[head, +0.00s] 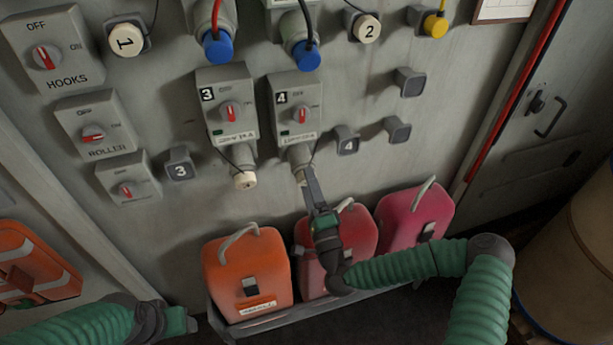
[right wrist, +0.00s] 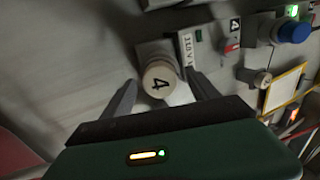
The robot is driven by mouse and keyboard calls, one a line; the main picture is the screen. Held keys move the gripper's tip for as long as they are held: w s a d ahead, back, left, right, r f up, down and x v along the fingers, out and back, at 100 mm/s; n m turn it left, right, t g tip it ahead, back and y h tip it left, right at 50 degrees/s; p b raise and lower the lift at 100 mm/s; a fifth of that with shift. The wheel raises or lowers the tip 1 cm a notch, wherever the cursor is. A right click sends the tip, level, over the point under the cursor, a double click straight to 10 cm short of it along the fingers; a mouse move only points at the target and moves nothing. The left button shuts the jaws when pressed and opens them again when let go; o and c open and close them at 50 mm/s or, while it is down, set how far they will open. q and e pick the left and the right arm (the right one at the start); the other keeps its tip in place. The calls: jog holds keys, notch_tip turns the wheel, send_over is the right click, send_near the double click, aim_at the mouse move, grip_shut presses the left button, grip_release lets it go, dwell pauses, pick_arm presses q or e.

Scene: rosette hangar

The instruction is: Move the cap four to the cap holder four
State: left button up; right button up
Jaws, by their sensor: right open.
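Cap four (right wrist: 160,79), a round cream cap marked 4, sits on the socket under the grey switch box four (head: 296,105). In the head view the cap (head: 299,174) is partly hidden by my right gripper (head: 307,182). The right gripper is open, its two grey fingers on either side of the cap in the right wrist view (right wrist: 164,92); I cannot tell if they touch it. Cap holder four (head: 347,142), a grey block marked 4, is on the wall just right of the box. My left gripper (head: 178,321) is low at the left, its fingers unclear.
Cap three (head: 244,181) hangs under switch box three (head: 229,105), left of box four. Cap holder three (head: 180,165) is further left. Two unmarked grey holders (head: 410,82) are at the right. An orange canister (head: 246,274) and two red ones stand in a rack below.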

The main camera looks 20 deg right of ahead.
dwell(0.7)
grip_shut()
jog(key=shift+f, duration=0.1)
jog(key=shift+b+v, duration=0.85)
jog(key=shift+v, duration=2.1)
